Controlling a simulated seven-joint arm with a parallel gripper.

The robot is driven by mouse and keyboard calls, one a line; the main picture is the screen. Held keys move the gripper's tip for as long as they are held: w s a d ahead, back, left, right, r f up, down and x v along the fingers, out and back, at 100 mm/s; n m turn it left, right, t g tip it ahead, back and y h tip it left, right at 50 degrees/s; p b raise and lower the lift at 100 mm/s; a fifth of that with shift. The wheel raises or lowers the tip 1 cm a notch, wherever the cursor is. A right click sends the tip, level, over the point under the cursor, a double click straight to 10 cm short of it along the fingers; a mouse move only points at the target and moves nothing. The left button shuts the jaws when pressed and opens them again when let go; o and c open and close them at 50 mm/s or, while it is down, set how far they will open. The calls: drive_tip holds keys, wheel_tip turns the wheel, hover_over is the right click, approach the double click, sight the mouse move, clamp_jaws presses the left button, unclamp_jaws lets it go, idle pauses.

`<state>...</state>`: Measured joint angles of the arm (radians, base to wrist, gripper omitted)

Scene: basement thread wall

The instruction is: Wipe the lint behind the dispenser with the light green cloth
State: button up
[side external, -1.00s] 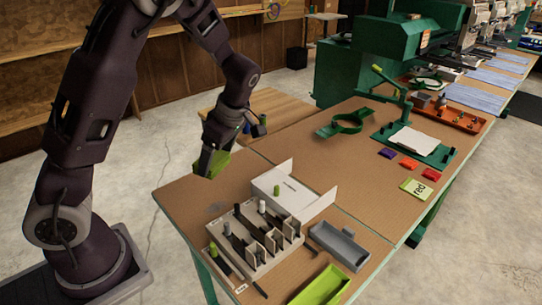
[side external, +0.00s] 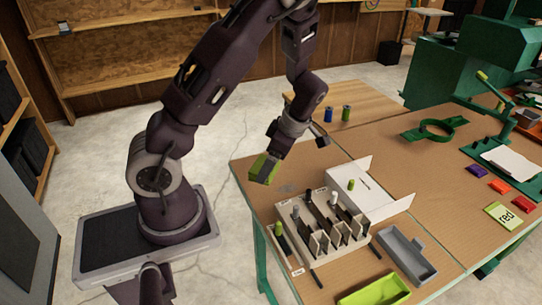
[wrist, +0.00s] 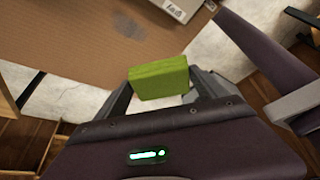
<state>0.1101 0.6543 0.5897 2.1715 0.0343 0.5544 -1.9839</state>
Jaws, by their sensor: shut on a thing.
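My gripper (side external: 268,160) is shut on the light green cloth (side external: 263,169), a folded block. The cloth (wrist: 158,80) also shows between my fingers in the wrist view. The lint appears as a faint grey patch (side external: 287,188) on the tabletop, right of the cloth in the side view. It shows as a grey smudge (wrist: 128,25) above the cloth in the wrist view.
A white open box (side external: 385,205) stands against the dispenser. A dark stick (side external: 316,279) lies in front. The table's left edge is close to my gripper.

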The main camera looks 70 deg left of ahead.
sight(275, 173)
drive_tip(key=shift+f, duration=3.3)
drive_tip(key=shift+w+f, duration=0.15)
drive_tip(key=shift+f, duration=0.15)
drive_tip(key=shift+w+r, duration=0.3)
drive_tip(key=shift+w, duration=0.3)
drive_tip(key=shift+w+r, duration=0.3)
drive_tip(key=shift+w, duration=2.55)
drive_tip(key=shift+s, duration=3.55)
drive_tip(key=shift+r, duration=0.25)
drive_tip(key=shift+f, duration=0.1)
drive_tip(key=shift+c, duration=1.3)
drive_tip(key=shift+r, duration=3.15)
